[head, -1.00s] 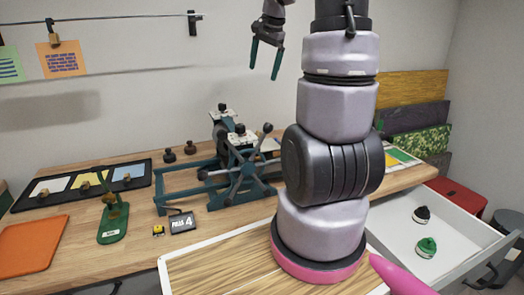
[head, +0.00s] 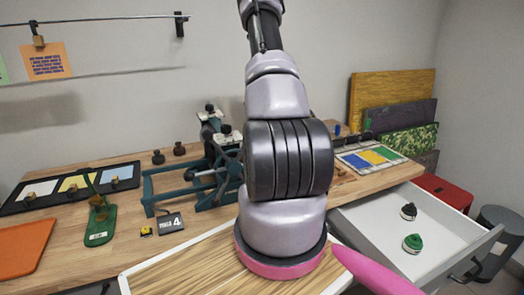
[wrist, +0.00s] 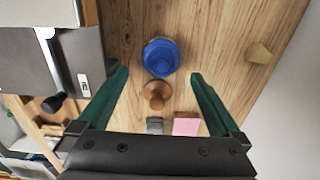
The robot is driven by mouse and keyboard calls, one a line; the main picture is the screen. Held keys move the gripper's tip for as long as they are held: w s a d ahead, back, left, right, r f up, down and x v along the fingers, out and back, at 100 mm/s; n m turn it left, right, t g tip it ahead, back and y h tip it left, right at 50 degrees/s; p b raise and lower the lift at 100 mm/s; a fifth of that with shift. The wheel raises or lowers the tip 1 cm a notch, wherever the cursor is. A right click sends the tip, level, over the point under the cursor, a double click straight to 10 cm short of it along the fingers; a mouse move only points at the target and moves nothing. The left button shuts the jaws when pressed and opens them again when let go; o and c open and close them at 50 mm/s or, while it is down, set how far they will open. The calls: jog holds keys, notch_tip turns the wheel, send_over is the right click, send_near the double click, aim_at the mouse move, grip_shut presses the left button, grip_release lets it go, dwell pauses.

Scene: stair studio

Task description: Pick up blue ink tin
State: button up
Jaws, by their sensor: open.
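The blue ink tin (wrist: 161,57) is a round, blue, open-looking pot standing on the wooden bench in the wrist view. A small blue thing (head: 337,130) at the back of the bench in the head view may be the same tin. My gripper (wrist: 160,76) is open in the wrist view, with dark green fingers spread to the left and right of the tin's line. Nothing is held. The tin lies just ahead of the fingertips; I cannot tell the height gap. My gripper is out of the head view, hidden behind my arm.
A brown wooden knob (wrist: 156,95) stands close to the tin, between the fingers. A grey block (wrist: 155,125) and a pink block (wrist: 186,125) lie nearer. A tan piece (wrist: 259,52) is at right. The open drawer (head: 375,240) holds a black tin (head: 409,211) and green tin (head: 412,242).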

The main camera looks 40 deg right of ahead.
notch_tip(320, 180, down, 8)
jog(key=shift+w+a+r, duration=0.15)
jog(key=shift+r, duration=0.15)
grip_shut()
